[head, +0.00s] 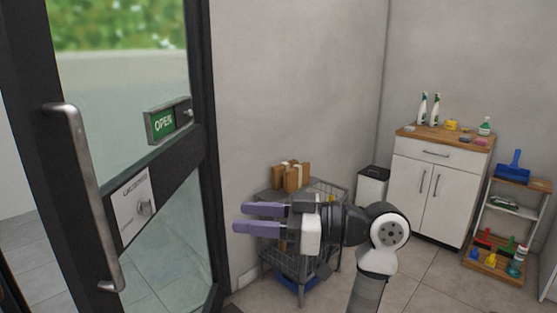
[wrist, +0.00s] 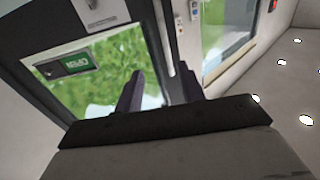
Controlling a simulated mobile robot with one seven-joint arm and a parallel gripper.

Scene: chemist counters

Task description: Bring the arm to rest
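My arm (head: 370,262) is raised and bent, reaching to the left in the head view. My gripper (head: 240,217) has two purple fingers held apart with nothing between them. It is in front of a wire-sided cart, to the right of a black-framed glass door (head: 205,160). In the wrist view my gripper (wrist: 160,70) also shows as two dark fingers with a gap, against the glass and black frame. The gripper appears to touch nothing.
The door has a long metal handle (head: 85,190) and a green OPEN sign (head: 165,122). Brown packages (head: 291,178) stand on the cart (head: 330,196) behind my gripper. A white cabinet (head: 430,190) and a small shelf (head: 515,220) stand at right. Tiled floor (head: 425,285) is clear at front right.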

